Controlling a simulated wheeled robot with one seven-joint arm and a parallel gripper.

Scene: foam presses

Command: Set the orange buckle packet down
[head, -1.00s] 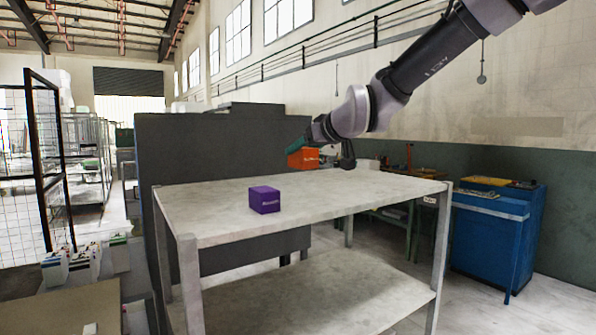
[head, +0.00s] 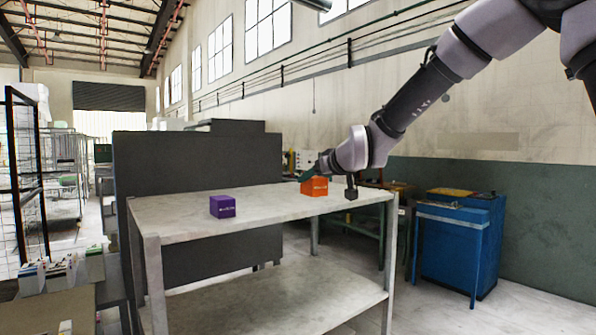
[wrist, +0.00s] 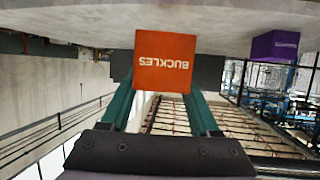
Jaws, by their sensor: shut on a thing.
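The orange buckle packet (head: 314,187) is a small box over the back right part of the grey table (head: 180,225). In the wrist view the packet (wrist: 165,60) shows the word BUCKLES upside down. My gripper (head: 307,177) is shut on it, with green fingers (wrist: 163,92) at its two sides. The packet is at or just above the tabletop; I cannot tell whether it touches. The finger ends are partly hidden behind the packet in the wrist view.
A purple box (head: 223,206) stands on the table to the left, apart from the orange packet; it also shows in the wrist view (wrist: 275,46). The tabletop between them is clear. A dark panel (head: 150,170) stands behind the table, and a blue cabinet (head: 463,240) to the right.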

